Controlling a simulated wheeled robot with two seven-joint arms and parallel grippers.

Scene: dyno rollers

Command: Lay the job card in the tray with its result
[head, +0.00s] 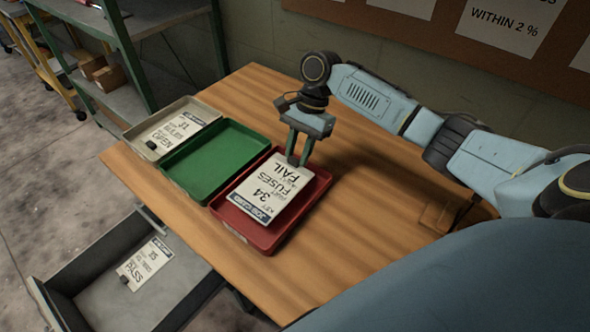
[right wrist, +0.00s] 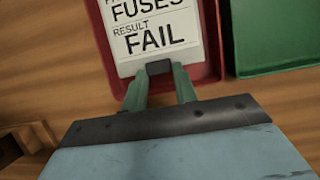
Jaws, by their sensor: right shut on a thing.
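The job card (head: 266,187) is white and reads 34, FUSES, FAIL. It is over or in the red tray (head: 262,240), within its rim as seen from the head. I cannot tell whether it touches the tray floor. My right gripper (head: 297,161) is shut on the dark block at the card's FAIL end. In the right wrist view the block (right wrist: 159,68) sits between the fingertips, with the card (right wrist: 155,30) and the red tray rim (right wrist: 208,82) beyond. My left gripper is not in view.
The green tray (head: 215,160) beside the red one is empty. A beige tray (head: 150,150) holds a card reading 31, OPEN. An open grey drawer (head: 90,290) below holds a card reading PASS.

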